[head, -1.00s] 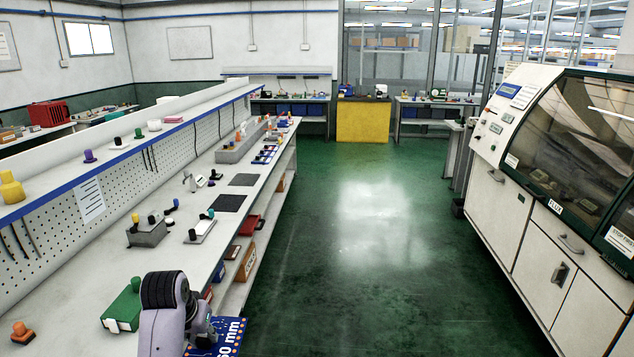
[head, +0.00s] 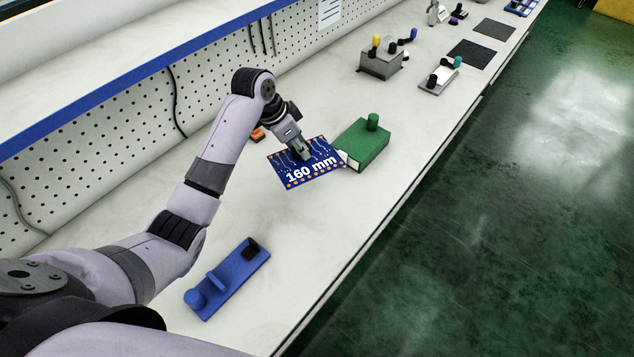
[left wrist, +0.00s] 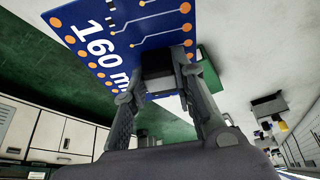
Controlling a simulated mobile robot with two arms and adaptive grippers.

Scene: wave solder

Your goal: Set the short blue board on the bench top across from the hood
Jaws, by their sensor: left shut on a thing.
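The blue board (head: 310,168), marked "160 mm" with orange dots along its edges, is in my left gripper (head: 302,152). The gripper is shut on it and holds it over the bench top (head: 330,225). Whether the board touches the bench cannot be told. In the left wrist view the board (left wrist: 90,35) fills the upper left, with the fingers of my left gripper (left wrist: 165,72) at its edge. The hood is out of the head view. My right gripper is not in view.
A green block with a knob (head: 365,145) stands right beside the board's right edge. A blue fixture (head: 228,280) lies nearer me. A small orange object (head: 257,134) sits behind the board. A grey block (head: 381,65) stands farther along. Bare bench lies between.

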